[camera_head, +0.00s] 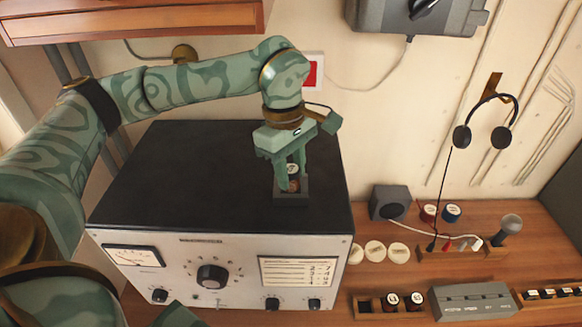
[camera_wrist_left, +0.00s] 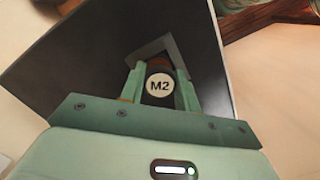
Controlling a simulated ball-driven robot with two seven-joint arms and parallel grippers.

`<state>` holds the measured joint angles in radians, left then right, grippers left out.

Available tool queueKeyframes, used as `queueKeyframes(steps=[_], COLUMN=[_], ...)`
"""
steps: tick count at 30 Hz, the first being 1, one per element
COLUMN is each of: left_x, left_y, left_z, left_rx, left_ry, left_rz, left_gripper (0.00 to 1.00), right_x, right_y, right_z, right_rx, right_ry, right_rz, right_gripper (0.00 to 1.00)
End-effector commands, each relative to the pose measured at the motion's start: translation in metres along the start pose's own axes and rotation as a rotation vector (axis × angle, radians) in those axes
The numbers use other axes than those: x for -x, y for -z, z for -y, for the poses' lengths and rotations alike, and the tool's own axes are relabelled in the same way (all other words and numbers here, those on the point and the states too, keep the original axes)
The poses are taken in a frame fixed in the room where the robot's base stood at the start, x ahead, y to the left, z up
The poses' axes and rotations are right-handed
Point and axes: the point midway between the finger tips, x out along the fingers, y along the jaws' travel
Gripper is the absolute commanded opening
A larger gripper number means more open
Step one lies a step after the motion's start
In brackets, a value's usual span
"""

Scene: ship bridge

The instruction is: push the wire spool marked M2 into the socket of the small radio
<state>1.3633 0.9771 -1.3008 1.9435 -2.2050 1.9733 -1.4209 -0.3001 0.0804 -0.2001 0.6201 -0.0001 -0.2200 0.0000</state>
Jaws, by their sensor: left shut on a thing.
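The wire spool marked M2 (camera_wrist_left: 159,86) shows its white round label between the fingers in the left wrist view. In the head view the spool (camera_head: 293,170) has a white top and a reddish-brown side. My left gripper (camera_head: 292,180) is shut on it above the radio's top. The small radio (camera_head: 180,170) has a black top and a pale front with a dial and knobs. A square dark frame, the socket (camera_head: 291,196), rises from its top. The spool's lower end is at this socket; how deep it sits is hidden by the fingers.
More spools stand in a wooden rack (camera_head: 364,305) and near a grey speaker box (camera_head: 390,202). Pale discs (camera_head: 375,251) lie beside the radio. A headset (camera_head: 485,120) hangs on the wall. The radio's black top is otherwise clear.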

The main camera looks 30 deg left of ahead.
Motion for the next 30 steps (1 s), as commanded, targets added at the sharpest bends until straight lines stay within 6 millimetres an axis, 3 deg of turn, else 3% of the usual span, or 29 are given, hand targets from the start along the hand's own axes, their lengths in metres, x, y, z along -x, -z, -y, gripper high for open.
queueKeyframes(steps=[29, 30], left_x=[-0.0013, -0.0013], left_y=[0.0002, 0.0002], left_z=[0.0000, 0.0000], left_rx=[0.001, 0.001], left_ry=[0.000, 0.000], left_rz=[0.000, 0.000], left_gripper=[0.09, 0.40], right_x=[0.0030, 0.0030], right_y=[0.0005, 0.0006], right_z=[0.0004, 0.0004], right_rx=[-0.001, -0.001], right_ry=[0.001, 0.001], right_rz=[0.000, 0.000], right_gripper=[0.57, 0.57])
